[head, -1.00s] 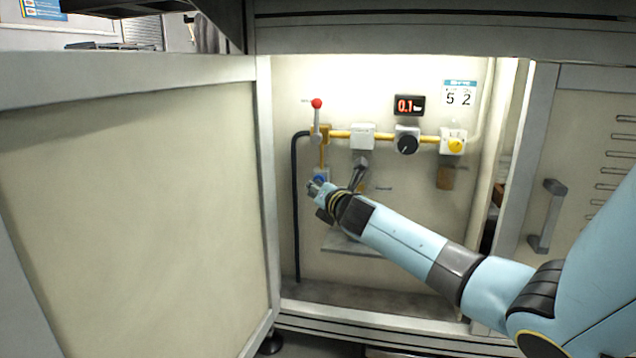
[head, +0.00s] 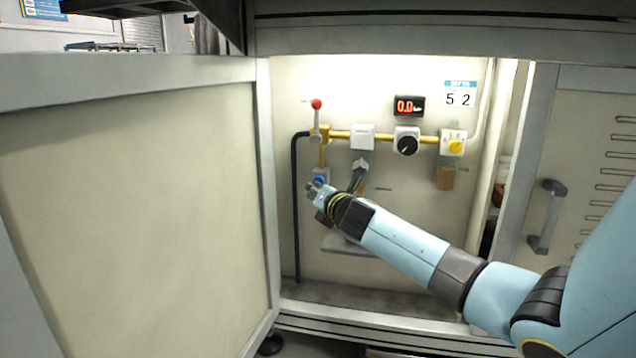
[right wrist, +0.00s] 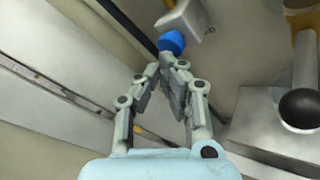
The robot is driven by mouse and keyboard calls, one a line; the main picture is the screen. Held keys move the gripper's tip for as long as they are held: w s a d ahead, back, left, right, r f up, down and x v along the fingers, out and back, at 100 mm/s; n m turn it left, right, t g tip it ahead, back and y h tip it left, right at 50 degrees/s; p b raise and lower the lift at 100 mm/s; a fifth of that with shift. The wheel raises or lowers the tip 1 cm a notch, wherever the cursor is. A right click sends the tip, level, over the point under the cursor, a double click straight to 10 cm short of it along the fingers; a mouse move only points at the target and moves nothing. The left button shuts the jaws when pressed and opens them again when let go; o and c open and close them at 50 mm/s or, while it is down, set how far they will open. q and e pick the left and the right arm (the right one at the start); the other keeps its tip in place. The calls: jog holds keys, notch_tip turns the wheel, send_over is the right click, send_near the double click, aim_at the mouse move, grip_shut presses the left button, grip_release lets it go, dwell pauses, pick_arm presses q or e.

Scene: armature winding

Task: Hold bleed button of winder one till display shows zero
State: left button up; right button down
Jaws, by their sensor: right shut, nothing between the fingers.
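The blue bleed button (head: 320,180) is on the lower left of the panel, below the yellow pipe, and partly hidden by my right gripper. My right gripper (head: 315,188) is shut and empty, with its fingertips at the button. In the right wrist view the fingertips (right wrist: 170,64) are right at the lower edge of the blue button (right wrist: 172,41); I cannot tell whether they press it. The display (head: 408,106) above the pipe shows 0.0 in red digits. My left gripper is not in view.
A red-knobbed lever (head: 316,106) stands above the button. A black dial (head: 406,145) and a yellow knob (head: 455,146) sit along the pipe to the right. An open cabinet door (head: 130,200) fills the left. A dark hose (head: 295,210) runs down left of the button.

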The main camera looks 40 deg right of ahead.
jog(key=shift+s+a, duration=0.3)
jog(key=shift+a, duration=0.1)
jog(key=s+a+p, duration=0.1)
jog(key=s+a, duration=0.2)
jog(key=shift+s+a, duration=0.15)
jog(key=shift+a, duration=0.25)
jog(key=shift+f, duration=0.1)
dwell(0.5)
